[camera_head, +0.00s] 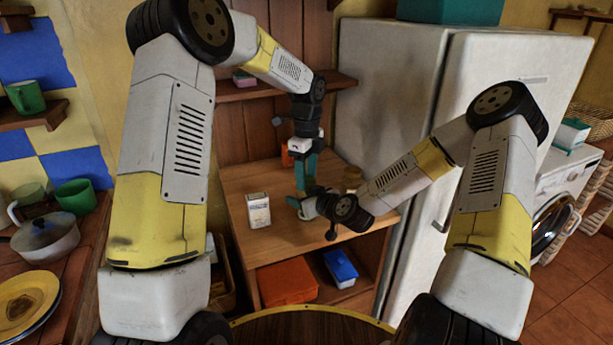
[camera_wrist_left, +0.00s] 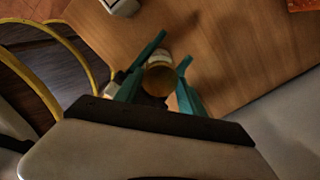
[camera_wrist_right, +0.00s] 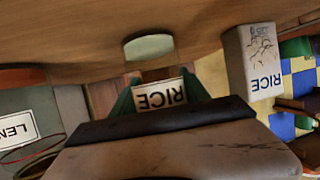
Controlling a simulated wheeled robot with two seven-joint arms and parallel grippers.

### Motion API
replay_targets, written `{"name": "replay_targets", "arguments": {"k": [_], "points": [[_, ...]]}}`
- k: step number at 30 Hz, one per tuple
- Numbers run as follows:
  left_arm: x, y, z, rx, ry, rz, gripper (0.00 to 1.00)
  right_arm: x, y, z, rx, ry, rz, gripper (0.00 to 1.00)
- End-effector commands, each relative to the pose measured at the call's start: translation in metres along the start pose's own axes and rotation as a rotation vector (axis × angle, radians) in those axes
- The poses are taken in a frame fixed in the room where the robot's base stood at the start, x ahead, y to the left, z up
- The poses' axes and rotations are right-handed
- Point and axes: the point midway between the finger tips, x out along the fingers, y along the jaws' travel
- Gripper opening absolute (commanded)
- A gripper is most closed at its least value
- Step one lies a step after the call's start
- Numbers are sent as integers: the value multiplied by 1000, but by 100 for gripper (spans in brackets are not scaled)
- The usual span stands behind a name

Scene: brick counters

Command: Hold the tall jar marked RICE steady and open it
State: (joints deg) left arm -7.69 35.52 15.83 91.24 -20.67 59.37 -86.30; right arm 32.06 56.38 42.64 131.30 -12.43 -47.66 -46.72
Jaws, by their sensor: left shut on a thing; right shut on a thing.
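The tall jar marked RICE shows in the right wrist view as a white label (camera_wrist_right: 160,95) between my fingers, with the picture upside down and its pale glass base above. My right gripper (camera_wrist_right: 155,92) is shut on the jar's body. In the left wrist view the jar's round gold-brown lid (camera_wrist_left: 160,80) sits between the teal fingers of my left gripper (camera_wrist_left: 160,70), which is shut on it. In the head view my left gripper (camera_head: 304,182) comes down from above and my right gripper (camera_head: 300,206) reaches in low from the right. The jar is mostly hidden there.
A white box marked RICE (camera_head: 258,211) stands on the wooden counter (camera_head: 285,240), left of the grippers. A gold-lidded jar (camera_head: 352,177) stands behind my right wrist. A label starting LEN (camera_wrist_right: 15,127) shows in the right wrist view. The fridge (camera_head: 395,90) is close behind.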

Motion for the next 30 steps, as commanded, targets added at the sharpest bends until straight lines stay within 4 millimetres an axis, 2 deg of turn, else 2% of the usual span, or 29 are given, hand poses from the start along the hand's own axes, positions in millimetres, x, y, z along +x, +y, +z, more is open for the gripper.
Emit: {"name": "replay_targets", "arguments": {"k": [7,8,11,20,30], "points": [[0,-1,0,-6,0,-2,0,0,0,0,0,0,-1,0],[0,-1,0,-6,0,-2,50,0,0,0,0,0,-1,0],[0,0,0,-5,0,-2,68,0,0,0,0,0,-1,0],[-1,0,0,-4,0,-1,68,0,0,0,0,0,-1,0],[-40,-1,1,-4,-1,-3,68,0,0,0,0,-1,-1,0]]}}
